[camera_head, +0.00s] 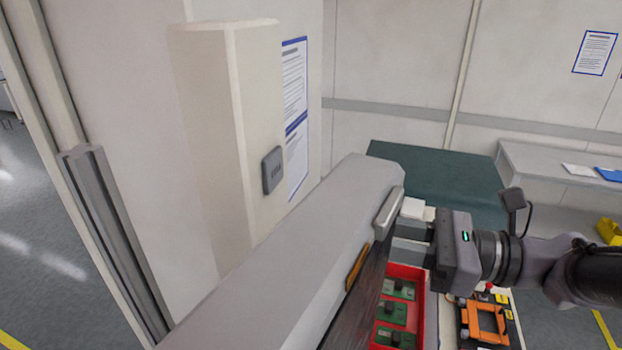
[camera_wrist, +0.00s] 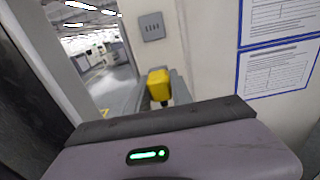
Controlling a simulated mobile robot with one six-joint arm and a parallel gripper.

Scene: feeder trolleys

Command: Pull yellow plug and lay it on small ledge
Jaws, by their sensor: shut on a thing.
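The yellow plug (camera_wrist: 158,84) shows in the wrist view just beyond my gripper's body, with a dark end below it. My gripper (camera_head: 404,229) is shut on the plug. In the head view the plug is hidden and the gripper points left, beside the grey beam's right end. A grey socket plate with dark slots (camera_head: 272,170) is on the cream wall box; it also shows in the wrist view (camera_wrist: 152,27), apart from the plug. A small grey block (camera_head: 388,212) is on the beam's side by the fingertips; I cannot tell if it is the small ledge.
A long grey beam (camera_head: 300,240) runs below the wall box. A red tray (camera_head: 410,285) with green boards lies below my gripper, next to an orange frame (camera_head: 484,322). A dark green surface (camera_head: 440,175) and a grey bench (camera_head: 550,170) are behind. Printed sheets (camera_head: 295,115) hang on the wall.

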